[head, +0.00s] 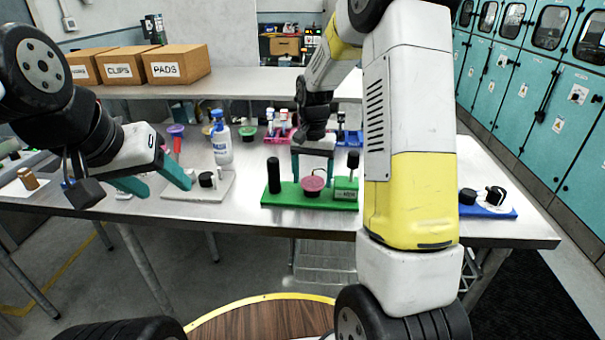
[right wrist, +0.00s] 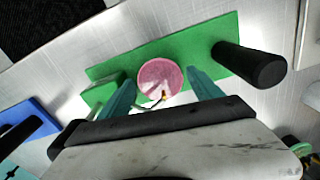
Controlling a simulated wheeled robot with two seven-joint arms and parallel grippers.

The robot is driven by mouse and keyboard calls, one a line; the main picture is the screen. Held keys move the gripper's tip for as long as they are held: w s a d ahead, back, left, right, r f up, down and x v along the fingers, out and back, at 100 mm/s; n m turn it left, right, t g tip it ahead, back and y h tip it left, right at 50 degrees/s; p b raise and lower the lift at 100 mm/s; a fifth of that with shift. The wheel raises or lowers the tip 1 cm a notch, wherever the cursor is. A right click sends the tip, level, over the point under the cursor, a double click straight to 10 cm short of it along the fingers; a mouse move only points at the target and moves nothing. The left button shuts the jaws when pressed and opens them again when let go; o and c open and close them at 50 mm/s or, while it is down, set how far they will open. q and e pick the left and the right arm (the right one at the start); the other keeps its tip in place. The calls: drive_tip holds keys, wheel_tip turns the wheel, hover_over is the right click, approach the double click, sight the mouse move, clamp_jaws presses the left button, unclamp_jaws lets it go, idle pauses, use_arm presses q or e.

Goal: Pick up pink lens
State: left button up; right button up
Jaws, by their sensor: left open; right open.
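The pink lens (head: 312,184) is a round pink disc on the green base (head: 283,198) in the middle of the table. In the right wrist view the pink lens (right wrist: 161,78) lies between the two teal fingertips. My right gripper (head: 313,164) is open above and just behind the lens. The right wrist view shows my right gripper (right wrist: 160,92) with one finger on each side of the lens; I cannot tell whether they touch it. My left gripper (head: 160,180) is open and empty over the left part of the table, away from the lens.
A black cylinder (head: 273,175) stands on the green base left of the lens; a black-topped post (head: 352,162) stands right. A white base (head: 210,188) with small parts and a white-and-blue bottle (head: 221,140) are left. A blue base (head: 487,208) lies at the right edge.

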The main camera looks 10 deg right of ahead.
drive_tip(key=shift+c, duration=0.4)
drive_tip(key=c, duration=1)
